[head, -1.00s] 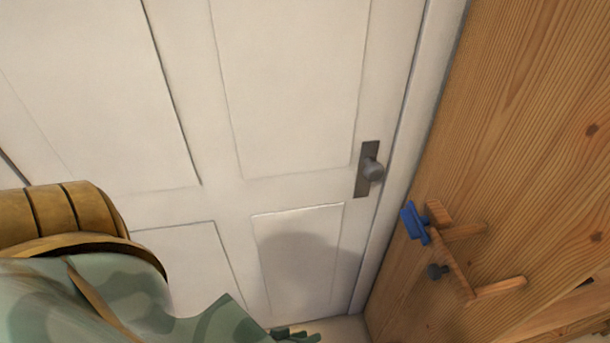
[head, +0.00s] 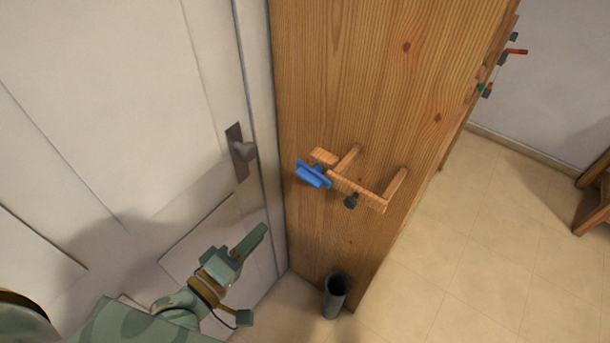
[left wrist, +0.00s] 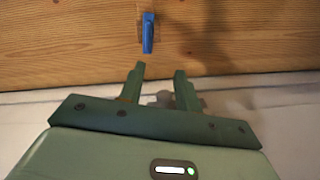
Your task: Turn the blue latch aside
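The blue latch (head: 313,174) sits on the side of a wooden panel, at the left end of a wooden bar (head: 358,190) on pegs. A small wooden block (head: 323,157) is just behind it. My left gripper (head: 252,241) is below and left of the latch, apart from it, in front of the white door. In the left wrist view the latch (left wrist: 147,33) is beyond the fingertips, slightly left of centre. The two fingers (left wrist: 159,74) are apart with nothing between them. My right gripper is not in view.
A dark knob (head: 350,201) sits under the bar. A dark grey cylinder (head: 337,293) stands on the floor by the wooden panel (head: 370,70). The white door (head: 130,90) with a grey handle (head: 242,151) is at left.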

